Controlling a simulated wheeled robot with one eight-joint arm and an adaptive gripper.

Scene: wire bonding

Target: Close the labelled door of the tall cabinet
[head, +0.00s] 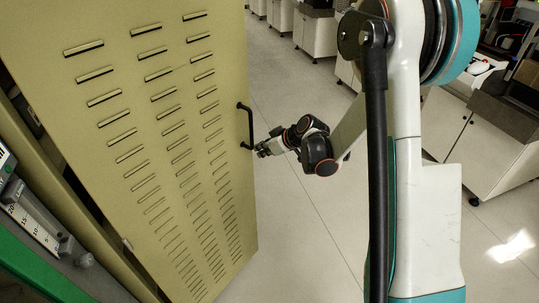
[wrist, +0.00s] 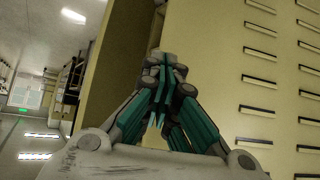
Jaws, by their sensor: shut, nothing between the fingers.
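The tall cabinet's door (head: 165,130) is a yellow-olive panel with rows of vent slots, standing open in the head view. I see no readable label on it. A black bar handle (head: 247,127) is on its right edge. My gripper (head: 262,152) is beside the lower end of the handle; contact cannot be told. In the wrist view my gripper (wrist: 163,62) has its teal fingers together and empty, in front of the door's pale face (wrist: 225,70). The handle cannot be made out clearly there, as the fingers cover part of the door.
The cabinet's frame (head: 70,205) shows at the left, with a gap between it and the door. A green-edged machine (head: 40,255) stands at the lower left. White bench cabinets (head: 500,140) stand at the right. The floor (head: 300,220) right of the door is clear.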

